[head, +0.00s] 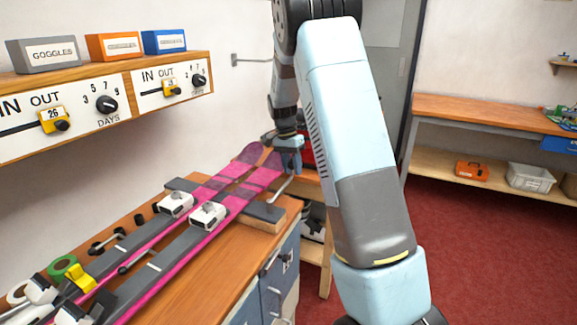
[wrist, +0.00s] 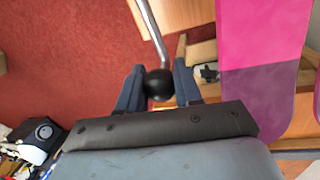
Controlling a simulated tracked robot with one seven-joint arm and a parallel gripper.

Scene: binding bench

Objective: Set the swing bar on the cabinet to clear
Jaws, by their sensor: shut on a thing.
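The swing bar (head: 281,188) is a thin metal rod at the far end of the bench, by the corner of the blue-grey cabinet (head: 250,309). In the wrist view the bar (wrist: 151,32) comes down from the top and ends in a black ball knob (wrist: 159,85). My gripper (head: 290,168) is at the bar's outer end in the head view. In the wrist view the two blue fingers of my gripper (wrist: 159,72) are shut on the knob, one on each side. No "clear" mark is legible, and the arm hides part of the area behind it.
Two pink and grey skis (head: 235,199) lie along the bench (head: 213,262), their tips close to my gripper. A ski also shows in the wrist view (wrist: 262,45). A workbench (head: 490,113) stands at the back right. The red floor (head: 480,240) between is clear.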

